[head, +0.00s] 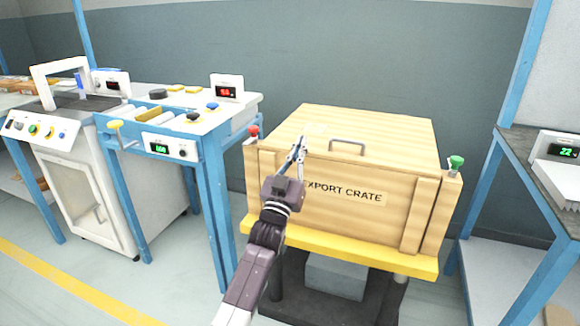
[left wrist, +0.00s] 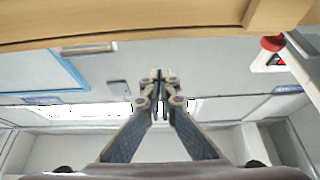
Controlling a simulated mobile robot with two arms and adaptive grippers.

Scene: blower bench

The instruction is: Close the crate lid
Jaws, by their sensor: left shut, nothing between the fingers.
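The wooden export crate (head: 290,205) stands on a yellow-edged stand in the head view. Its lid (head: 390,130) lies flat over the top, with a grey handle (head: 347,146) near the front edge; I see no clear gap under it. My left gripper (head: 301,145) is shut and empty, pointing up at the lid's front edge, left of the handle. Whether it touches the lid I cannot tell. In the left wrist view the shut fingertips (left wrist: 160,77) are below a wooden edge (left wrist: 130,32) across the top. My right gripper is out of view.
A red knob (head: 253,132) and a green knob (head: 456,162) flank the crate. A blue-framed bench (head: 180,125) with rollers and displays stands at the left. Another bench (head: 545,190) with a display stands at the right. A grey wall is behind.

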